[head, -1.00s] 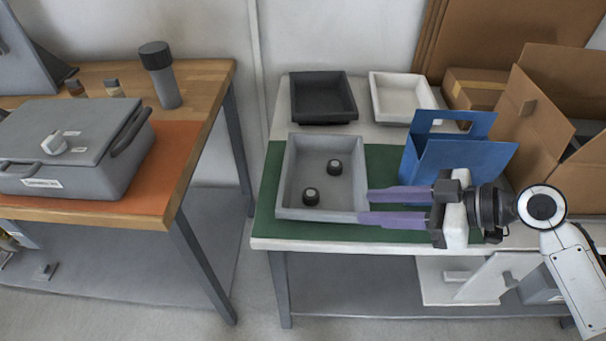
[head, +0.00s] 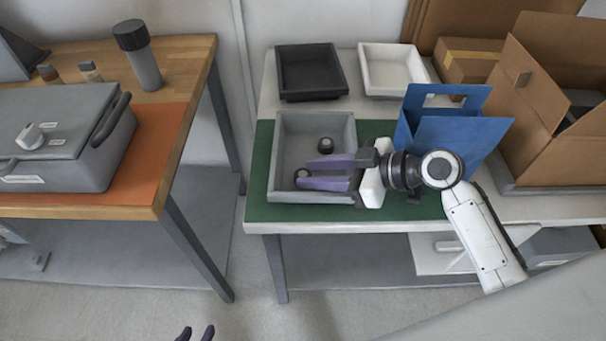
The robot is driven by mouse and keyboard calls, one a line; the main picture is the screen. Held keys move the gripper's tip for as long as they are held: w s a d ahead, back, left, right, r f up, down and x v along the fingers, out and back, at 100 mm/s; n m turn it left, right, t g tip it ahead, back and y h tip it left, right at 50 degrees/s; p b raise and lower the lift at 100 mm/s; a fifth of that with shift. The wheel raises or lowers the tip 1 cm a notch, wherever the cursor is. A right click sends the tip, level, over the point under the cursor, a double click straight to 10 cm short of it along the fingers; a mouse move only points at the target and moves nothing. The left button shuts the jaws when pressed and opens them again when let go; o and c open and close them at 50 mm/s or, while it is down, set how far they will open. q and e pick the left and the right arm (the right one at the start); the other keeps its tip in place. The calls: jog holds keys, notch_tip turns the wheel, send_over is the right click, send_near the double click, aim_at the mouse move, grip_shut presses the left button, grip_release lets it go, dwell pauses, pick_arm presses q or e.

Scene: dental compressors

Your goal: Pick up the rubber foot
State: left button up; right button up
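Two small black rubber feet are in the grey tray (head: 284,150) on the green mat. One rubber foot (head: 326,145) stands near the tray's middle, clear of the fingers. The other rubber foot (head: 302,174) is at the front left, partly hidden by my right gripper. My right gripper (head: 303,173) reaches in from the right over the tray. Its two purple fingers are apart, with the front foot showing between their tips. I cannot tell whether they touch it. Only the fingertips of my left gripper (head: 196,333) show at the bottom edge, apart and empty.
A black tray (head: 310,95) and a white tray (head: 392,88) stand behind. A blue holder (head: 455,135) stands right of the grey tray, close to my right arm. Cardboard boxes (head: 545,130) fill the right. A wooden table (head: 195,100) with a grey case (head: 60,135) is at left.

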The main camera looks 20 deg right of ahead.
jog(key=shift+w+a+f, duration=0.2)
jog(key=shift+a+f, duration=0.3)
jog(key=shift+a, duration=0.05)
jog(key=c, duration=0.7)
